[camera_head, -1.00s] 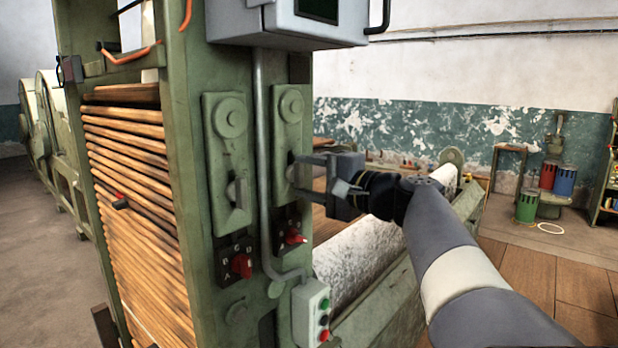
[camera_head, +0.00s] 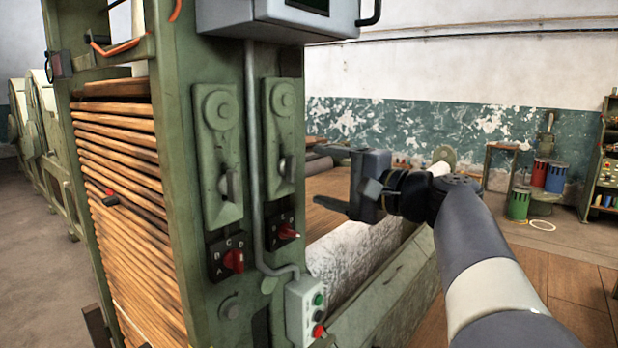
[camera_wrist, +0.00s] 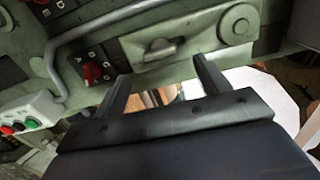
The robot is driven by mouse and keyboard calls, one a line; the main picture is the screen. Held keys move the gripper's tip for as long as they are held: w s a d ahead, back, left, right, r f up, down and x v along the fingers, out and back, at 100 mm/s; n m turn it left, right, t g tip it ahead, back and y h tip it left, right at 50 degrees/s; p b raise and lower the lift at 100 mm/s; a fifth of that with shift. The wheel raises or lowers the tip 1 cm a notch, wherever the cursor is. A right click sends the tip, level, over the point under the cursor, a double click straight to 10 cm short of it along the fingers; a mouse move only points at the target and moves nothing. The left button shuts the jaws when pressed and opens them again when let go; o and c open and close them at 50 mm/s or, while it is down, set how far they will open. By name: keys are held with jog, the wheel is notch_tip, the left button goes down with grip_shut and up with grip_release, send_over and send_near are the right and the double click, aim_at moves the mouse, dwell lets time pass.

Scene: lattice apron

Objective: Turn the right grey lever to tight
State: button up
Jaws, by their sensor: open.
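The right grey lever (camera_head: 283,168) sits low on the right green plate of the machine's front post. It runs roughly along the plate in the head view and also shows in the wrist view (camera_wrist: 161,49). The matching left lever (camera_head: 230,184) is on the left plate. My gripper (camera_head: 328,178) is open and empty, to the right of the right lever and apart from it. In the wrist view, my fingertips (camera_wrist: 160,69) stand short of the plate, one to each side of the lever. No tight marking is readable.
Red selector knobs (camera_head: 234,260) (camera_head: 289,232) sit below the plates. A grey conduit (camera_head: 252,150) runs between the plates to a button box (camera_head: 306,308). A grey control cabinet (camera_head: 275,20) overhangs above. A mottled roller (camera_head: 345,255) lies below my gripper.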

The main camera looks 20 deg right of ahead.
aim_at(295, 169)
jog(key=shift+b+v, duration=0.3)
jog(key=shift+v, duration=2.15)
jog(key=p+x, duration=0.2)
jog(key=x, duration=0.9)
